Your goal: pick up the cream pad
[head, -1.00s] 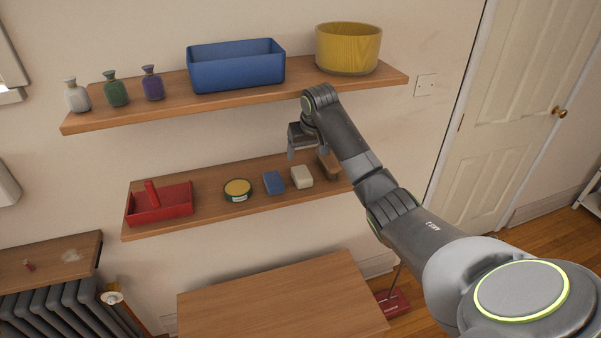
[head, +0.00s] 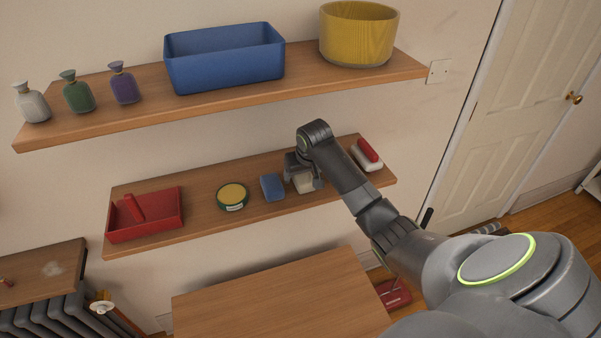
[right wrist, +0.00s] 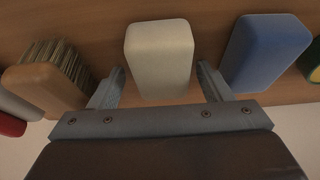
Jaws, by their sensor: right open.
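The cream pad (head: 303,185) lies on the lower wall shelf (head: 222,219), right of a blue pad (head: 272,187). My right gripper (head: 304,180) is at the pad, partly covering it in the head view. In the right wrist view the cream pad (right wrist: 160,55) lies ahead, in line with the gap between the fingers of my open right gripper (right wrist: 161,82). One finger points to each side of the pad, and neither is seen to grip it. My left gripper is not in view.
A bristled brush (right wrist: 45,78) stands close to one finger and the blue pad (right wrist: 265,50) close to the other. A green-yellow tin (head: 232,197), a red caddy (head: 168,222) and a red-and-white item (head: 366,156) share the shelf.

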